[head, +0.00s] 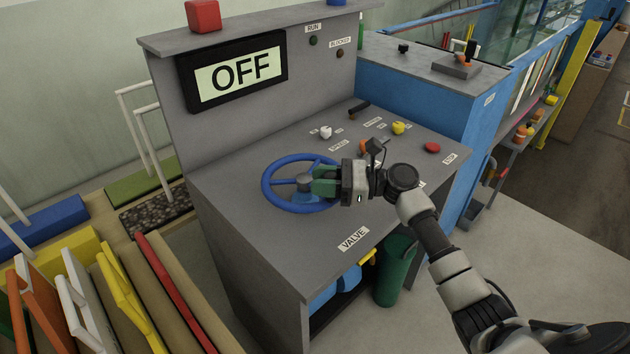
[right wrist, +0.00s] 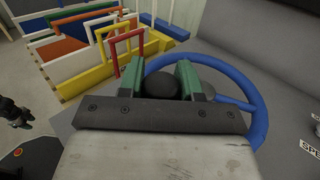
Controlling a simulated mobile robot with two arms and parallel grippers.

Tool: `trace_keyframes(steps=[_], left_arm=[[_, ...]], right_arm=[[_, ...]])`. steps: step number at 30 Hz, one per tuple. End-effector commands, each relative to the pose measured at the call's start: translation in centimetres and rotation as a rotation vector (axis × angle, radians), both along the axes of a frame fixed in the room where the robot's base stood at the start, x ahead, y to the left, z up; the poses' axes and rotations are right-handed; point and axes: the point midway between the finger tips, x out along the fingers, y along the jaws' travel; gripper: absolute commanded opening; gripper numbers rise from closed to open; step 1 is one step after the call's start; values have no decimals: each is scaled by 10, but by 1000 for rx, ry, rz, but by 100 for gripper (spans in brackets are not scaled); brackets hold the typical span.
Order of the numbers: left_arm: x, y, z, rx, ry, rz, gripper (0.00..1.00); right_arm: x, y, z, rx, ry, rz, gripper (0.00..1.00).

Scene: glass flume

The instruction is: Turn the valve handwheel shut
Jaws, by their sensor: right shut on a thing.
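The valve handwheel (head: 268,186) is a blue ring with spokes and a grey hub, on the sloping top of a grey console behind the VALVE label (head: 353,239). Its blue rim also shows in the right wrist view (right wrist: 262,112). My right gripper (head: 322,184), with green fingers, is at the wheel's right side. In the right wrist view its fingers (right wrist: 160,78) are shut around a dark round knob (right wrist: 160,84) at the wheel. The lower part of the knob is hidden by the gripper body.
The console's display (head: 238,71) reads OFF. Small knobs, including a yellow one (head: 398,128) and a red button (head: 432,147), stand right of the wheel. A green cylinder (head: 394,278) stands below the console. Coloured frames and panels (head: 100,290) are at the left.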

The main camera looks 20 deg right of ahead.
Motion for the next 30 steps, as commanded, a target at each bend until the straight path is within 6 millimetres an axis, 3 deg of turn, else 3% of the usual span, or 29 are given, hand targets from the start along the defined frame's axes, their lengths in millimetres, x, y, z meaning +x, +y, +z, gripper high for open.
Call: trace_keyframes(steps=[21, 22, 26, 30], left_arm=[[0, 0, 4, 0, 0, 0, 43], [0, 0, 4, 0, 0, 0, 43], [0, 0, 4, 0, 0, 0, 43], [0, -1, 4, -1, 0, 0, 43]], right_arm=[[1, -8, -1, -3, 3, -6, 0], [1, -8, -1, -3, 3, -6, 38], [1, -8, -1, -2, 2, -5, 58], [1, -7, -1, -1, 2, -3, 59]])
